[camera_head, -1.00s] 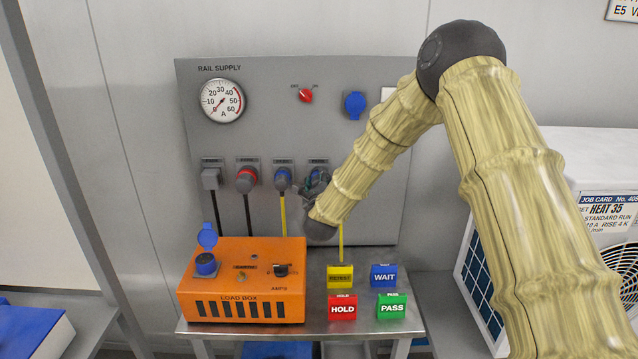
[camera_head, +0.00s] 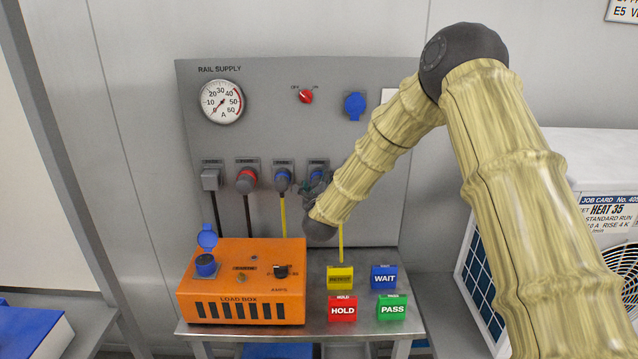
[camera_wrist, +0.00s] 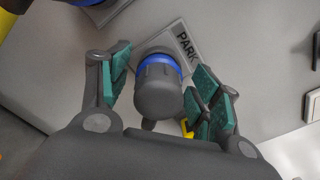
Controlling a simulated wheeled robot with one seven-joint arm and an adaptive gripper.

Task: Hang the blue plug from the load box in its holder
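A dark grey plug with a blue ring (camera_wrist: 158,88) sits in the holder marked PARK (camera_wrist: 188,44), seen in the wrist view. My gripper (camera_wrist: 162,72) is open around it, one green-padded finger on each side, with narrow gaps visible. In the head view my gripper (camera_head: 318,188) is at the rightmost holder (camera_head: 318,165) of the panel row and mostly hides the plug there. A yellow cable (camera_head: 341,238) hangs below. The orange load box (camera_head: 245,285) has a blue socket (camera_head: 206,266) with its lid raised and no plug in it.
Another blue plug (camera_head: 283,180) with a yellow cable sits close left of my gripper. A red plug (camera_head: 246,180) and a grey one (camera_head: 211,180) are further left. WAIT (camera_head: 384,278), HOLD (camera_head: 342,309) and PASS (camera_head: 392,307) blocks and a yellow one (camera_head: 340,278) stand on the bench.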

